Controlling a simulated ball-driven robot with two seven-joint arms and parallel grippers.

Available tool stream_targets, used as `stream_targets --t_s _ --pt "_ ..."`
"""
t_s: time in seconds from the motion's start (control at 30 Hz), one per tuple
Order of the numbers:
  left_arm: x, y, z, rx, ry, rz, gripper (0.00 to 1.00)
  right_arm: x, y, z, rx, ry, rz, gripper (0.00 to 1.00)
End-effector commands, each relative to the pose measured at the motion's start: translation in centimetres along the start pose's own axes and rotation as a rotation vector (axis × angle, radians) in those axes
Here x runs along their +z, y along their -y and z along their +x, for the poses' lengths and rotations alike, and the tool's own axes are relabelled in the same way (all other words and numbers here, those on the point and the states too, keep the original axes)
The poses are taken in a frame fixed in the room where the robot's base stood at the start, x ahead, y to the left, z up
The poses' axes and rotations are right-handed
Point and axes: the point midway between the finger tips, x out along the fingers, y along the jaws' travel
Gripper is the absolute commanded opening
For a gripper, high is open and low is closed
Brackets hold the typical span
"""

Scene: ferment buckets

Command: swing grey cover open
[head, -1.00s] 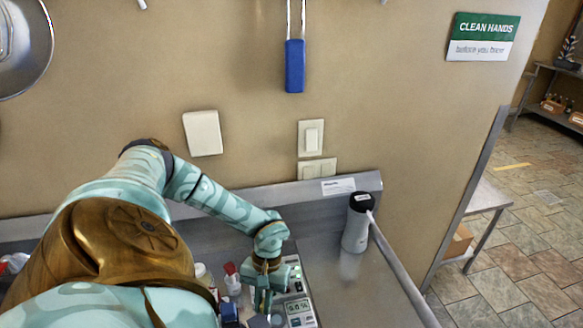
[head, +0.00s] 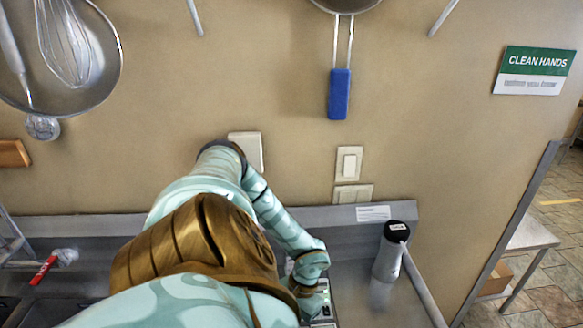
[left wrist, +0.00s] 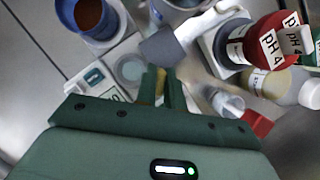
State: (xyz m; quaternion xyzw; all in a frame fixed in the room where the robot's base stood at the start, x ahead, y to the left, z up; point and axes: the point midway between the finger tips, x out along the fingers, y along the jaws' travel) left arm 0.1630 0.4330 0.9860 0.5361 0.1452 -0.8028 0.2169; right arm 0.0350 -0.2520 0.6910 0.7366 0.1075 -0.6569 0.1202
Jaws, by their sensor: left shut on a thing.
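My left gripper (left wrist: 163,80) is low over the work surface, its green fingers nearly together at a grey cover (left wrist: 163,46). The cover is a small blue-grey flap beside a white meter (left wrist: 97,82) with a display and a round pale well (left wrist: 130,69). How far the cover stands from the well is hard to tell. The fingers partly hide the contact. In the head view my left arm reaches down over the meter (head: 326,306), and its gripper is mostly hidden. My right gripper is not in view.
In the left wrist view, a blue cup with brown liquid (left wrist: 90,17) stands at upper left. In the head view a grey bottle (head: 388,258) stands right of my arm, before the wall.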

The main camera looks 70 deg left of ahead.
Motion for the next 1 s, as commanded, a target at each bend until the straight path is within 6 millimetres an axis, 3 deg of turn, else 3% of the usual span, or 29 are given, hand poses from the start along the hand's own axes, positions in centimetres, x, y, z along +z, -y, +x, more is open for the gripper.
stream_targets --t_s 0.07,0.1,0.17,0.57,0.67,1.0 --pt "-0.1 0.1 -0.1 -0.001 -0.004 0.004 0.0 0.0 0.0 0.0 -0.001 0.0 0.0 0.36" --pt "-0.1 0.1 0.0 -0.001 -0.004 0.004 0.15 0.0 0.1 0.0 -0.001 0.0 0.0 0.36" --pt "-0.1 0.0 0.0 -0.001 -0.004 0.004 0.32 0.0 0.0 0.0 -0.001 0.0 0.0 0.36" --pt "-0.1 0.0 -0.9 0.001 -0.003 0.002 0.32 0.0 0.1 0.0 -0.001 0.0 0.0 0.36" --pt "-0.1 0.0 -2.7 0.001 -0.005 0.0 0.32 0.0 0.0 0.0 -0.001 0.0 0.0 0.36" --pt "-0.1 0.0 -11.8 0.0 -0.006 0.002 0.32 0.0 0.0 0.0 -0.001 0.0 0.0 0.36"
